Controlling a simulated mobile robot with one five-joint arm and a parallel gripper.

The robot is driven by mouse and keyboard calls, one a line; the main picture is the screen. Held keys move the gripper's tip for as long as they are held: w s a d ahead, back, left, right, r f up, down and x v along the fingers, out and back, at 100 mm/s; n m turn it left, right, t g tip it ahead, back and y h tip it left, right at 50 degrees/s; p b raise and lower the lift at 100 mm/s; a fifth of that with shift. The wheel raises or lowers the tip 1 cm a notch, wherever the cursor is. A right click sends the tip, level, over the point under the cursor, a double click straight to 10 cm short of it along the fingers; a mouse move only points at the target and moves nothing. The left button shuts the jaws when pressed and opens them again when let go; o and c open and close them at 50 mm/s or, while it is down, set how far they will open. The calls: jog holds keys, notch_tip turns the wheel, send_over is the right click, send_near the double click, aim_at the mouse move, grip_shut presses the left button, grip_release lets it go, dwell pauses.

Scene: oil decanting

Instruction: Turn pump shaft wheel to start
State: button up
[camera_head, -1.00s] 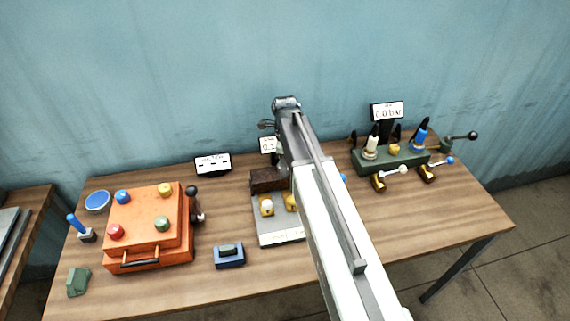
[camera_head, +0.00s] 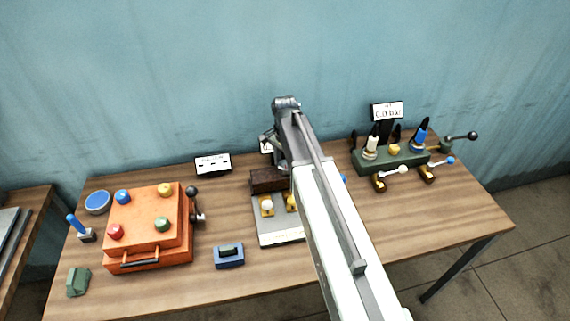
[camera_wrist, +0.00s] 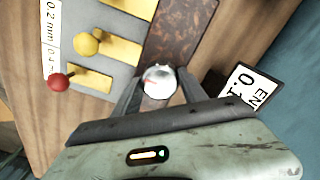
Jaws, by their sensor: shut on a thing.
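A round silver-white wheel or knob (camera_wrist: 158,82) with a small red mark sits at the end of a rusty brown block (camera_wrist: 180,35) in the wrist view. My gripper (camera_wrist: 160,90) is shut on it, with one dark finger on each side. I take this round part for the pump shaft wheel, but its shape is partly hidden by the fingers. In the head view the brown block (camera_head: 266,181) stands at the back of a grey plate (camera_head: 280,232); my arm hides the wheel and much of the plate.
Yellow knobs and a red knob (camera_wrist: 60,82) are close by in the wrist view. A small display (camera_wrist: 247,92) stands beside the gripper. An orange box (camera_head: 150,235) stands at left, a green valve block (camera_head: 392,158) at right. The front right of the table (camera_head: 420,222) is clear.

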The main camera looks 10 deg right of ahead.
jog(key=n, duration=0.4)
jog(key=shift+n, duration=0.3)
jog(key=n, duration=0.4)
jog(key=shift+n, duration=0.3)
jog(key=n, duration=0.4)
jog(key=shift+n, duration=0.3)
jog(key=n, duration=0.9)
jog(key=shift+a, duration=0.1)
jog(key=n, duration=0.4)
jog(key=shift+n, duration=0.3)
jog(key=n, duration=0.4)
jog(key=shift+n, duration=2.1)
